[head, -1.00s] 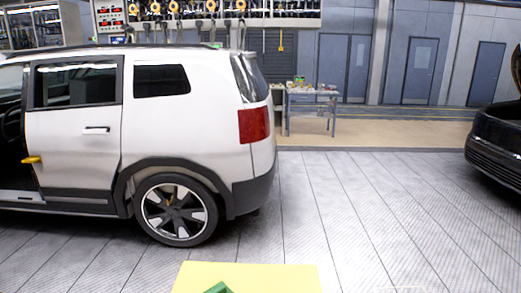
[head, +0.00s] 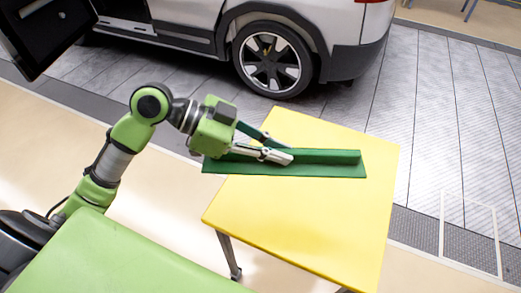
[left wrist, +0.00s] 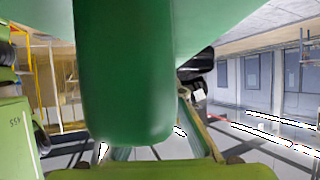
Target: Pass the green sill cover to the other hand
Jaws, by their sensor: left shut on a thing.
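The green sill cover (head: 325,166) is a long dark-green strip with a raised ridge, lying level over the yellow table in the head view. Its left end sticks out past the table's left edge. My left gripper (head: 277,149) is shut on the cover left of its middle, with its fingers along the ridge. Whether the cover touches the table or hangs just above it, I cannot tell. In the left wrist view the cover (left wrist: 125,80) fills the top middle, close to the camera, and hides much of the fingers. My right gripper is not in view.
The yellow table (head: 300,215) has a bare top in front of the cover. A white car (head: 200,15) stands behind it, its rear wheel (head: 270,60) near the table's far edge. Open floor (head: 440,120) lies to the right.

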